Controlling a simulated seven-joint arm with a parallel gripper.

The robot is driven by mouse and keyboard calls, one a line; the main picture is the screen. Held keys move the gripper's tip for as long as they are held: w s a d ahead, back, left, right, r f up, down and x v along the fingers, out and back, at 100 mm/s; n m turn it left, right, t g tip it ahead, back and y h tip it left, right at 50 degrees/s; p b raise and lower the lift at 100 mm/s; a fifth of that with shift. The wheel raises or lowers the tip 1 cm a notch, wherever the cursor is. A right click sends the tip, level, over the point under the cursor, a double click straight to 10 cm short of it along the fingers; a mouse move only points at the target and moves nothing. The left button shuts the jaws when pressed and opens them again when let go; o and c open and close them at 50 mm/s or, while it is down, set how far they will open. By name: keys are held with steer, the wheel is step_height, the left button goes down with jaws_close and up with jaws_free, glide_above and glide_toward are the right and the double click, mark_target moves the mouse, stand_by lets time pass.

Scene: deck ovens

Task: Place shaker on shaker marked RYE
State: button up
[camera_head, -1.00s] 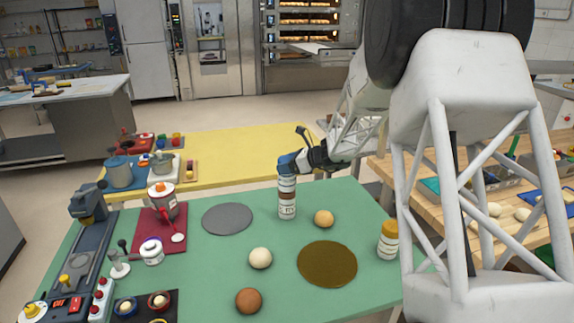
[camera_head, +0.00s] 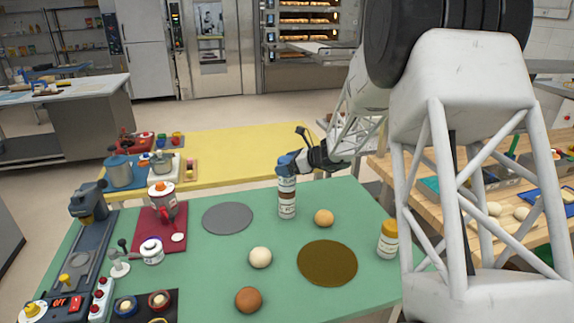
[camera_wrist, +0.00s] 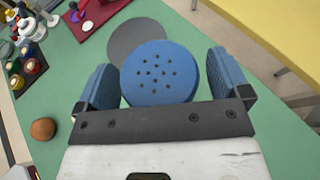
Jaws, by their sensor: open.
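Two shakers stand stacked upright on the green table. The lower one (camera_head: 287,210) is white with a reddish-brown band at its top. Its label is too small to read surely. The upper shaker (camera_head: 287,184) is white with a printed label and rests on the lower one. Its blue perforated lid shows in the wrist view (camera_wrist: 160,72). My gripper (camera_wrist: 160,84) is open, its blue fingers on either side of this lid with a gap visible on each side. In the head view my gripper (camera_head: 287,164) is at the top of the stack.
A yellow-lidded shaker (camera_head: 388,240) stands at the right edge. A grey disc (camera_head: 228,218), a brown disc (camera_head: 327,263) and several dough balls, one pale (camera_head: 260,257), lie around the stack. A red mat (camera_head: 150,232) with a pot is at left.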

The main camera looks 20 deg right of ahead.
steer(key=v, duration=1.2)
steer(key=shift+s, duration=0.1)
stand_by(0.6)
steer(key=s+a+r+n+g+h, duration=0.25)
steer(key=s+a+n, duration=0.4)
steer(key=s, duration=0.45)
steer(key=s+a+r+n+g+h, duration=0.2)
steer(key=s+a+r+n+g, duration=0.15)
steer(key=s+a+n, duration=0.55)
steer(key=s+f+n+h, duration=0.1)
steer(key=s+n+h, duration=0.5)
steer(key=s, duration=2)
steer(key=n, duration=0.3)
steer(key=shift+s+t, duration=0.25)
steer(key=shift+t, duration=0.15)
